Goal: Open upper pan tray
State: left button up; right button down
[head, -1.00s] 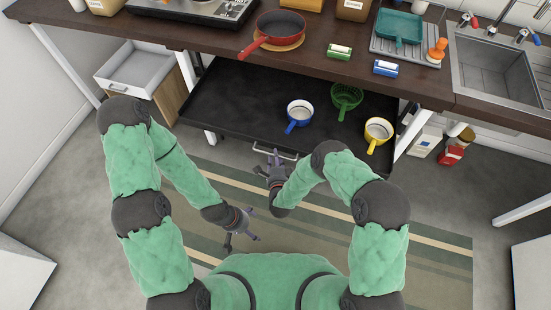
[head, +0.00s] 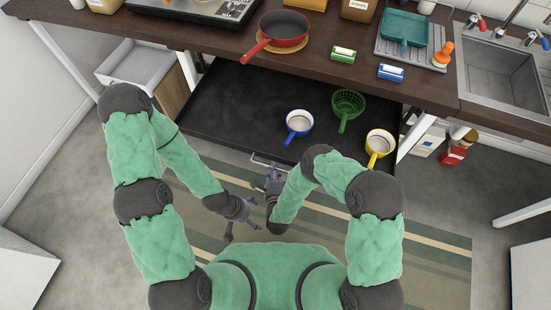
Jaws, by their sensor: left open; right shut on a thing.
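The black pan tray (head: 225,100) is pulled out from under the dark counter. On it sit a blue pan (head: 299,122), a green strainer (head: 348,103) and a yellow pan (head: 380,142). The light tray handle (head: 262,159) is at the middle of the front edge. My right gripper (head: 272,172) is shut on the handle, partly covering it. My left gripper (head: 243,228) is open and empty, below and left of the handle, over the striped rug. My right forearm hides part of the tray's front edge.
The counter (head: 215,38) above holds a red pan (head: 283,30), a green box, a blue box and a sink (head: 500,75). A white open drawer (head: 138,62) stands out at left. Bottles and a red can (head: 455,152) are on the floor at right.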

jog(key=shift+s+a+f, duration=0.15)
jog(key=shift+s, duration=0.4)
jog(key=shift+s+a+f, duration=0.1)
jog(key=shift+s+f, duration=0.05)
jog(key=shift+s, duration=0.35)
jog(key=c, duration=1.4)
grip_release()
jog(key=shift+w, duration=0.1)
jog(key=shift+w+r, duration=0.1)
jog(key=shift+r, duration=0.15)
